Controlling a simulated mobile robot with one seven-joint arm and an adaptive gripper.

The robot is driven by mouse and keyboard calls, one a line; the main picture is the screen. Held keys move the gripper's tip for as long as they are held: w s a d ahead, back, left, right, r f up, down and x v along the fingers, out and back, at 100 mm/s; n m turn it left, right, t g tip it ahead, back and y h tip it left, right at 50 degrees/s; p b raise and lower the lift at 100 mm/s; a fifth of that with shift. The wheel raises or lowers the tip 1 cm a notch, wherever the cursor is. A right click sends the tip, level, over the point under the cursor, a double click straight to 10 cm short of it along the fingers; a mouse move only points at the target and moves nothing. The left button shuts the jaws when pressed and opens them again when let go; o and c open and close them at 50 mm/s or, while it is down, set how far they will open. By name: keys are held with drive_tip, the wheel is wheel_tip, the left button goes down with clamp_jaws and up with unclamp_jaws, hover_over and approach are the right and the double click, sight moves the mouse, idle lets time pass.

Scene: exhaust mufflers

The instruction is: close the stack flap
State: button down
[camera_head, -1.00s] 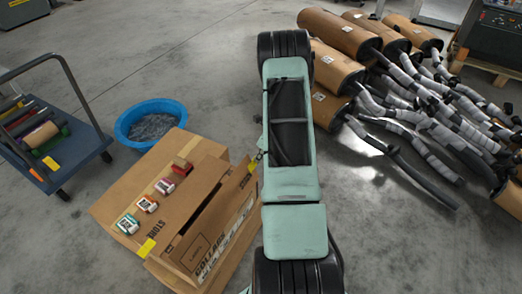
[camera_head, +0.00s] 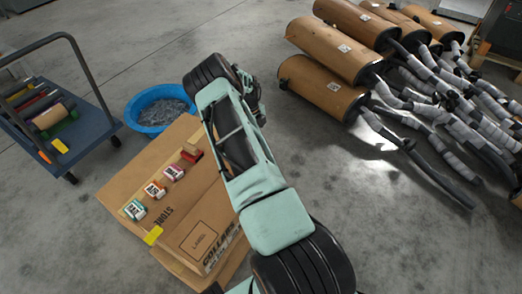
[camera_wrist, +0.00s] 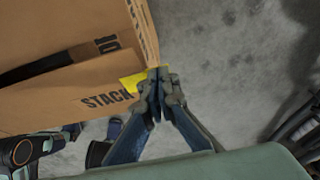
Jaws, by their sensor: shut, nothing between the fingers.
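The cardboard box (camera_head: 112,190) stands left of my arm in the head view. Its panel printed STORE bears several small coloured packs and has a yellow tab (camera_head: 153,235) at one corner. My arm hides the flap's far part in the head view.
A blue tub (camera_head: 160,108) stands behind the box, and a loaded trolley (camera_head: 84,140) is at the left. Mufflers (camera_head: 322,88) with grey pipes (camera_head: 440,92) lie at the right. Bare floor (camera_head: 380,235) lies front right.

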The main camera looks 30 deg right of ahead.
drive_tip(key=shift+w+a+f+b, duration=0.2)
drive_tip(key=shift+w+f+b, duration=0.15)
drive_tip(key=shift+f+b, duration=0.5)
drive_tip(key=shift+w+a+f+b, duration=0.15)
drive_tip(key=shift+w+f+b, duration=0.2)
drive_tip(key=shift+f+b, duration=0.4)
drive_tip(key=shift+r, duration=0.1)
drive_tip(key=shift+s+d, duration=0.3)
drive_tip(key=shift+s, duration=0.45)
wheel_tip(320, 180, up, 12)
drive_tip(key=w, duration=0.2)
drive_tip(key=shift+a, duration=0.35)
drive_tip(key=shift+s, duration=0.2)
